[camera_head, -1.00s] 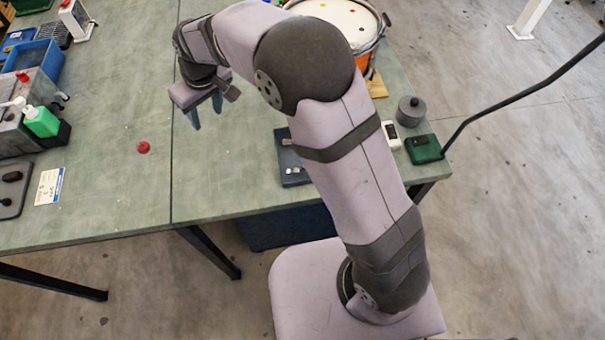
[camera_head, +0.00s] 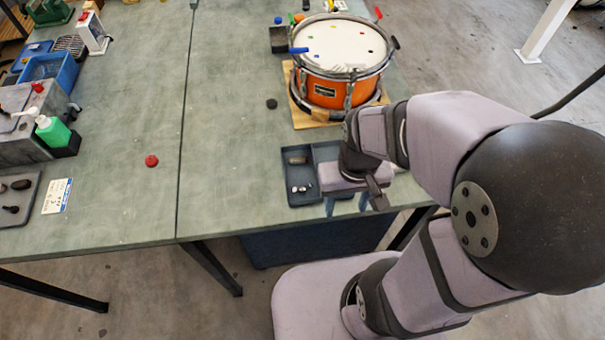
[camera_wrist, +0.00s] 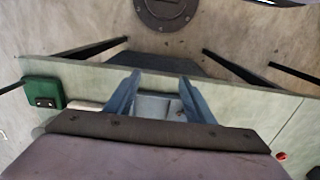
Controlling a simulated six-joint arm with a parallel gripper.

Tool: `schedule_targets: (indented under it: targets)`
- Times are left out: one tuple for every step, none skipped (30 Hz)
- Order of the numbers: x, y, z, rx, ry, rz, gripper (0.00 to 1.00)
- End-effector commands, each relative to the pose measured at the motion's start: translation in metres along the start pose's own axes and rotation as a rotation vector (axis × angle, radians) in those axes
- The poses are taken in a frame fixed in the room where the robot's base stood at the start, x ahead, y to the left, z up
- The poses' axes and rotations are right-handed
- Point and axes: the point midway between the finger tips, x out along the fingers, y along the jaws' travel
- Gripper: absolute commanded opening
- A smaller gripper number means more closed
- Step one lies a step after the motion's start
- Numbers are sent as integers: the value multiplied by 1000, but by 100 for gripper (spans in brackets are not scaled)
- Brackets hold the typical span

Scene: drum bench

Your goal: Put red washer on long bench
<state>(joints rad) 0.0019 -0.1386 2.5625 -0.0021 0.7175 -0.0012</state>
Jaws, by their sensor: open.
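A small round red piece (camera_head: 151,161), which looks like the red washer, lies flat on the left section of the green bench top (camera_head: 120,205), left of the seam. It shows as a small red spot at the lower right of the wrist view (camera_wrist: 281,156). Whether it has a hole is too small to tell. Smaller red specks also show on the drum. My gripper (camera_head: 346,206) is open and empty, fingers pointing down by the bench's front edge, far right of the red piece. In the wrist view its two blue-grey fingers (camera_wrist: 160,80) are spread apart.
A dark compartment tray (camera_head: 300,196) with small parts lies beside and partly behind my gripper. The orange drum (camera_head: 330,92) stands behind on a wooden base. A dark puck (camera_head: 271,103) lies mid-bench. A blue bin (camera_head: 50,68) and green bottle (camera_head: 52,131) stand left.

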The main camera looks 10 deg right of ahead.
Motion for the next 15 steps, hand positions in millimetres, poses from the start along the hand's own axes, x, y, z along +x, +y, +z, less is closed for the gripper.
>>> schedule_targets:
  targets:
    - [0,0,0,-1,0,0,49]
    - [0,0,0,-1,0,0,49]
    - [0,0,0,-1,0,0,49]
    - [0,0,0,-1,0,0,49]
    - [0,0,0,-2,0,0,49]
    - [0,0,0,-2,0,0,49]
    - [0,0,-1,-3,0,0,49]
    - [0,-1,-2,-5,1,0,49]
    - [-1,-2,-4,-9,3,-1,49]
    - [-1,-3,-7,-15,5,-1,49]
    - [-2,-5,-10,-22,7,-1,49]
    - [-3,-8,-17,-35,13,-2,49]
    - [-4,-10,-23,-47,18,-3,49]
    - [-6,-14,-31,-63,24,-4,49]
    - [-8,-20,-43,-86,33,-7,49]
